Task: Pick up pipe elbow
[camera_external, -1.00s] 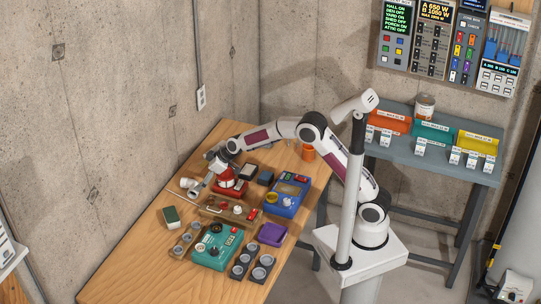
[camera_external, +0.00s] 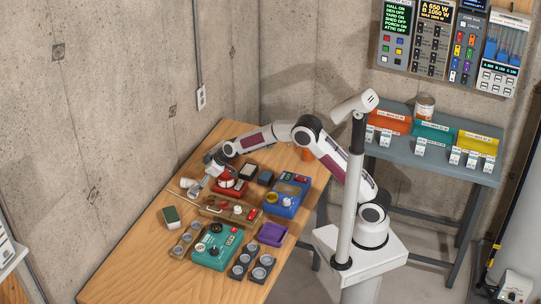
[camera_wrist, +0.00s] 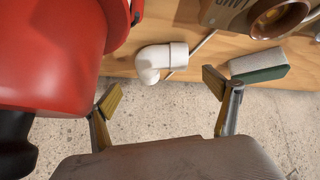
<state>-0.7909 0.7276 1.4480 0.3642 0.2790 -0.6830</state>
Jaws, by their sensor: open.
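The pipe elbow (camera_wrist: 163,58) is a white, bent tube lying on the wooden table near its edge in the wrist view. It also shows small and pale at the table's left edge in the external view (camera_external: 187,182). My gripper (camera_wrist: 162,91) is open, with its yellowish fingertips spread wide and nothing between them. In the wrist view the elbow appears just beyond the gap between the fingertips, apart from both. In the external view my gripper (camera_external: 196,189) is low over the table, close beside the elbow.
A red object (camera_wrist: 50,50) stands close to the left finger in the wrist view. A thin rod (camera_wrist: 200,43) lies behind the elbow. A green-and-white block (camera_wrist: 258,66) lies to the right. Boxes and devices crowd the table's middle; its front left (camera_external: 135,265) is clear.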

